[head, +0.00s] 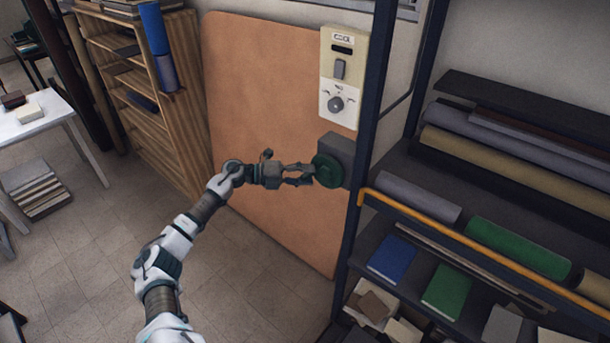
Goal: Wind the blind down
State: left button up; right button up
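A round dark green knob (328,171) sits on a dark grey box (342,147) on the wall, just left of the dark shelf post. My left gripper (311,174) is at the knob's left edge, with its two fingers apart and pointing at it. I cannot tell whether the fingers grip the knob or only stand beside it. Above the box is a pale wall panel (341,75) with a grey switch (340,69) and a round dial (336,104). I cannot make out the blind itself. My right gripper is not in view.
A large tan board (265,100) stands behind my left arm. A dark shelf rack (361,150) with fabric rolls (515,248) and an orange rail (470,246) is close on the right. A wooden shelf (185,125) and a white table (55,112) stand left. Tiled floor is open below.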

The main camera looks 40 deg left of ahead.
pick_arm(q)
jog(key=v, duration=1.2)
jog(key=shift+w+f, duration=0.1)
jog(key=shift+f, duration=0.1)
